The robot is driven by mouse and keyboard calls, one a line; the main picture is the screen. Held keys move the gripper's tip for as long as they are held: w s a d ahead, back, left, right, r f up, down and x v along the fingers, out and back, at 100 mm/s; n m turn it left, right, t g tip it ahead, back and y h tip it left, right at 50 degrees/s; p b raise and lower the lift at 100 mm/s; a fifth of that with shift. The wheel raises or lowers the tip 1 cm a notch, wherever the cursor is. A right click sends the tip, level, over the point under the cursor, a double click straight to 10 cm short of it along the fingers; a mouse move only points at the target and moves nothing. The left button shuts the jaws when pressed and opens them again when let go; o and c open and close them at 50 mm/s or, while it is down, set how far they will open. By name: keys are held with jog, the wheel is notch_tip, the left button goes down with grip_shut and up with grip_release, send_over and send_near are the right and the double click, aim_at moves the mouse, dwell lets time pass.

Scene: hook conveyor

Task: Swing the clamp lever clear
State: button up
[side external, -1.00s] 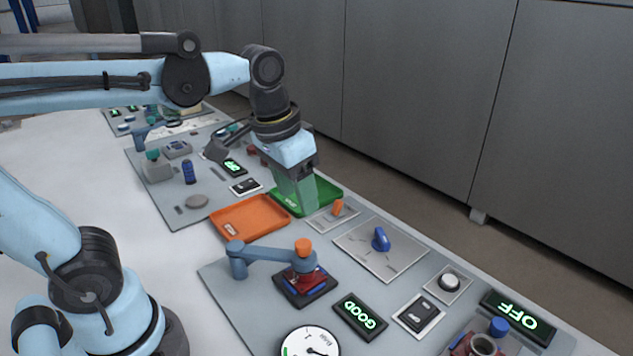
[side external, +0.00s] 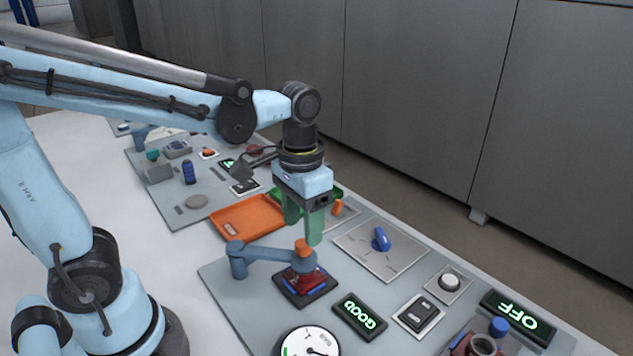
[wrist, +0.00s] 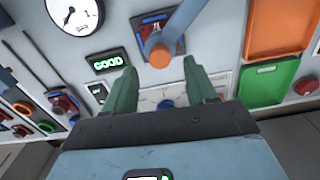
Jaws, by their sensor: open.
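The clamp lever (side external: 268,253) is a blue-grey arm on a round post, with an orange knob (side external: 303,247) at its free end. It lies across a dark fixture (side external: 305,287) holding a red and blue part. In the wrist view the lever (wrist: 183,22) and its orange knob (wrist: 160,56) show at top centre. My gripper (side external: 304,232) has green fingers, open and empty, pointing down just above and behind the knob. In the wrist view the fingers (wrist: 158,82) are apart, with the knob beyond their tips; I see no contact.
A lit GOOD display (side external: 360,316), a dial gauge (side external: 309,342) and a plate with a blue knob (side external: 381,240) are close by. An orange tray (side external: 248,217) and a green tray (side external: 332,190) lie behind. A switch (side external: 419,314) is to the right.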

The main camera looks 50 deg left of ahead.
aim_at(303, 243)
jog(key=shift+f, duration=2)
grip_shut()
